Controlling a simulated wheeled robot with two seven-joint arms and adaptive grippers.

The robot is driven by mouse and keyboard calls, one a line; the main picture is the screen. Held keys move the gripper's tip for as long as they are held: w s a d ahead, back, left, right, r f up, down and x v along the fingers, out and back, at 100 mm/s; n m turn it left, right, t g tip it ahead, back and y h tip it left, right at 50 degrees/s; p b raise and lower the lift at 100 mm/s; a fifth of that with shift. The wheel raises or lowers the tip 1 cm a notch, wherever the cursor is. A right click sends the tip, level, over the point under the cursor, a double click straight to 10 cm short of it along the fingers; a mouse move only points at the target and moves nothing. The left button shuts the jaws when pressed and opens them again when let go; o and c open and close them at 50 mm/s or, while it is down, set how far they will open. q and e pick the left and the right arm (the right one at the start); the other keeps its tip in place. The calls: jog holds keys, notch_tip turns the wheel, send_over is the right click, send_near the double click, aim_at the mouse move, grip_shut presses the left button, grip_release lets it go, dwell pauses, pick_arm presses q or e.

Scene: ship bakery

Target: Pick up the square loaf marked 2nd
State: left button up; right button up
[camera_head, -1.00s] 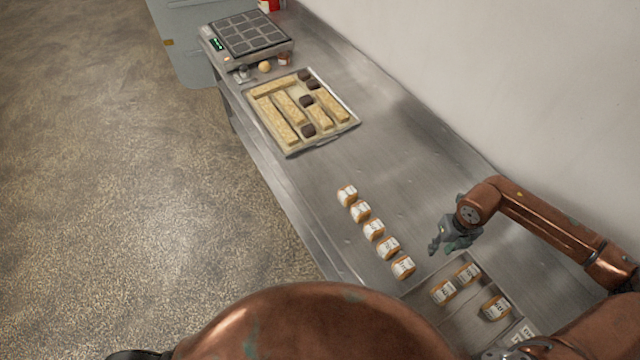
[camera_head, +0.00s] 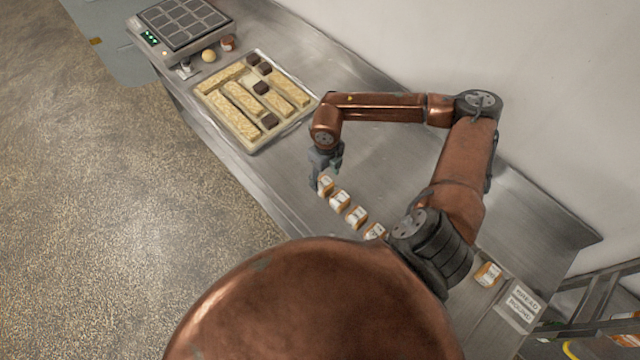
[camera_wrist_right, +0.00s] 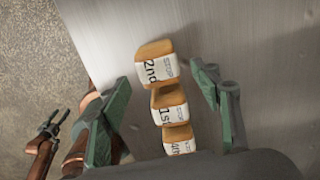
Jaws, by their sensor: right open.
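The square loaf marked 2nd (camera_wrist_right: 157,66) is orange-brown with a white printed band. It is the end loaf of a row on the steel counter, nearest the tray of dough. In the head view this end loaf (camera_head: 326,185) is small and partly under my right gripper (camera_head: 325,176). In the right wrist view, my right gripper (camera_wrist_right: 160,82) is open, its green fingers on either side of the 2nd loaf with gaps. A dark gripper-like part on a copper arm, probably my left gripper (camera_wrist_right: 46,133), shows small at the left; its opening is unclear.
Behind the 2nd loaf stand loaves marked 1st (camera_wrist_right: 171,114) and 4th (camera_wrist_right: 180,147), close together. A tray (camera_head: 251,149) of dough strips and dark cubes lies beyond. A scale-like device (camera_head: 150,38) stands farther off.

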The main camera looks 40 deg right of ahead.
aim_at(324, 182)
jog(key=shift+w+a+f+p, duration=0.1)
jog(key=shift+f+p, duration=0.2)
jog(key=shift+f, duration=1.1)
jog(key=shift+w+f+p, duration=0.1)
jog(key=shift+f+p, duration=0.15)
jog(key=shift+f, duration=1.1)
jog(key=shift+c, duration=0.7)
jog(key=c, duration=1.1)
